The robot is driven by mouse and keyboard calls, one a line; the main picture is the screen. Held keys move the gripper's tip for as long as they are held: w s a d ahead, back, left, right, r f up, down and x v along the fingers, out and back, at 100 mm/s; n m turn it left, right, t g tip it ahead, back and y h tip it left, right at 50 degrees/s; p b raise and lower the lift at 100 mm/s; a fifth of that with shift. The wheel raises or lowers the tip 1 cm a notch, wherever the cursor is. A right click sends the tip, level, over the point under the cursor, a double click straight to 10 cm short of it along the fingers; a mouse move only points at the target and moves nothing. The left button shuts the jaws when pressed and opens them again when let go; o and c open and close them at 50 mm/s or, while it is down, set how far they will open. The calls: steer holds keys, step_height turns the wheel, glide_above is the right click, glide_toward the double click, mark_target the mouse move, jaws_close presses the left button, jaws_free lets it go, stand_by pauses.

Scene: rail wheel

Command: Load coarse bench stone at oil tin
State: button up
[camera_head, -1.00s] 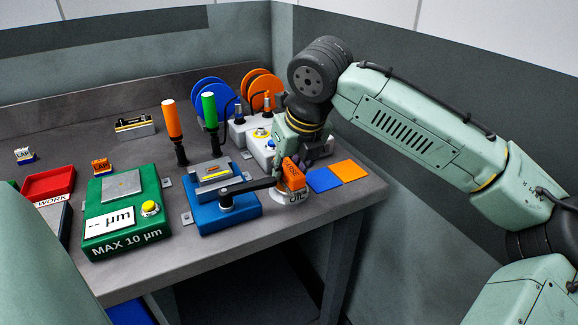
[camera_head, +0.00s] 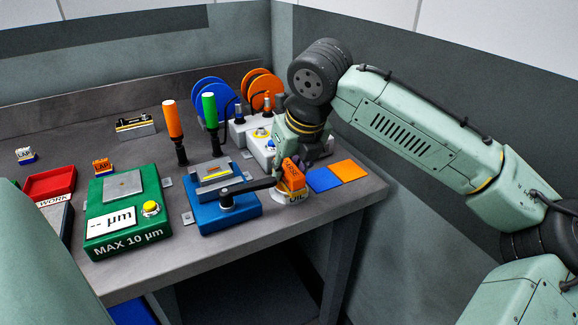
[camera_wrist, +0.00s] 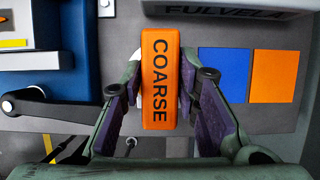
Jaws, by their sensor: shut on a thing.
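The coarse bench stone (camera_wrist: 160,80) is an orange block lettered COARSE. My gripper (camera_wrist: 160,95) is shut on it, with one finger on each long side in the wrist view. In the head view the stone (camera_head: 292,174) is upright, right over the oil tin (camera_head: 297,197), a low white round tin lettered OIL. Whether the stone touches the tin's inside cannot be told. In the wrist view the stone and fingers hide most of the tin.
The blue fixture (camera_head: 222,212) with its black lever (camera_head: 250,187) reaches close to the stone on the left. Blue (camera_head: 323,180) and orange (camera_head: 349,171) pads lie to the right. A green gauge (camera_head: 125,222) stands further left. The table's front edge is near.

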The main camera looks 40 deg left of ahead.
mark_target(289, 167)
steer(key=shift+f, duration=0.1)
stand_by(0.3)
step_height(289, 167, up, 5)
steer(key=p, duration=0.5)
steer(key=shift+r, duration=1.1)
steer(key=shift+s+f, duration=0.1)
